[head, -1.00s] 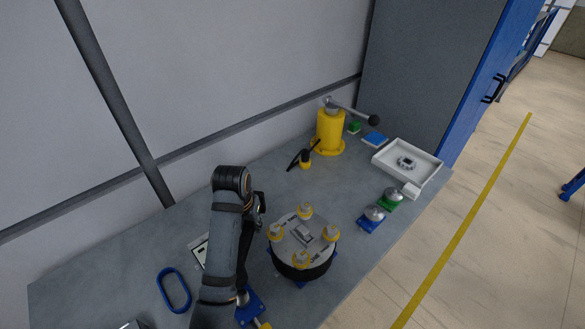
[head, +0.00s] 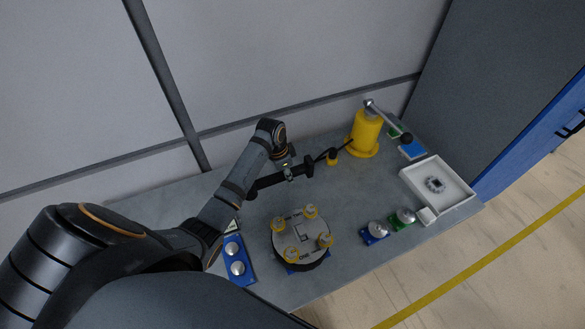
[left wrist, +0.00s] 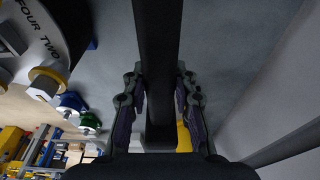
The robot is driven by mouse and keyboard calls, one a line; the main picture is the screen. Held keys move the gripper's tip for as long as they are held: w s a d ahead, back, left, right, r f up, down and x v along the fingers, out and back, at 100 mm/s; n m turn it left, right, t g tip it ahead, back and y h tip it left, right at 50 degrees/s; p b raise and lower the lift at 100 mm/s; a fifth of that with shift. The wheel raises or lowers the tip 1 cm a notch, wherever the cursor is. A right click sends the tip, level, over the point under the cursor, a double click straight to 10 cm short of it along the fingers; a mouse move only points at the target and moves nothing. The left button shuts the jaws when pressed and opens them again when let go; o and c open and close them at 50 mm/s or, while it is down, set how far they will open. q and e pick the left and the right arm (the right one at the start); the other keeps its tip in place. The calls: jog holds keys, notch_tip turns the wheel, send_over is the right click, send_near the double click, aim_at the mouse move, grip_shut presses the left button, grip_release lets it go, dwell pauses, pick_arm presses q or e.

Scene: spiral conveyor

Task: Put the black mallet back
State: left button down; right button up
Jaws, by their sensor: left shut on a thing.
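The black mallet (head: 268,183) is held above the grey table by my left gripper (head: 289,172). A thicker black end shows low between the fingers. My right gripper is not in view.
A round drum (head: 303,238) with yellow-based knobs stands below the gripper. A white tray (head: 462,202), blue dome base (head: 374,234) and green dome base (head: 403,219) are at right.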

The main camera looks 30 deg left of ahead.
pick_arm(q)
jog(key=shift+s+a+f, duration=0.1)
jog(key=shift+s+a, duration=0.1)
jog(key=shift+s, duration=0.1)
jog(key=f+b, duration=0.1)
jog(key=f, duration=0.2)
jog(key=w+f+b, duration=0.1)
jog(key=shift+d+f+b, duration=0.25)
jog(key=shift+f+b, duration=0.1)
jog(key=shift+f, duration=0.05)
jog(key=shift+s+a+f+b, duration=0.1)
jog(key=shift+s+f+b, duration=0.1)
jog(key=shift+f+b, duration=1)
jog(key=shift+f+p, duration=0.3)
jog(key=shift+f, duration=0.2)
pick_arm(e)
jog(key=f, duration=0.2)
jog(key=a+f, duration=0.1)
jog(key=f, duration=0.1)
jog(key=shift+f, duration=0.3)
pick_arm(q)
jog(key=shift+f, duration=0.35)
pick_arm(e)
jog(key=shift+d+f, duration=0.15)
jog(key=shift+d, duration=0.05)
pick_arm(q)
jog(key=c, duration=1)
grip_release()
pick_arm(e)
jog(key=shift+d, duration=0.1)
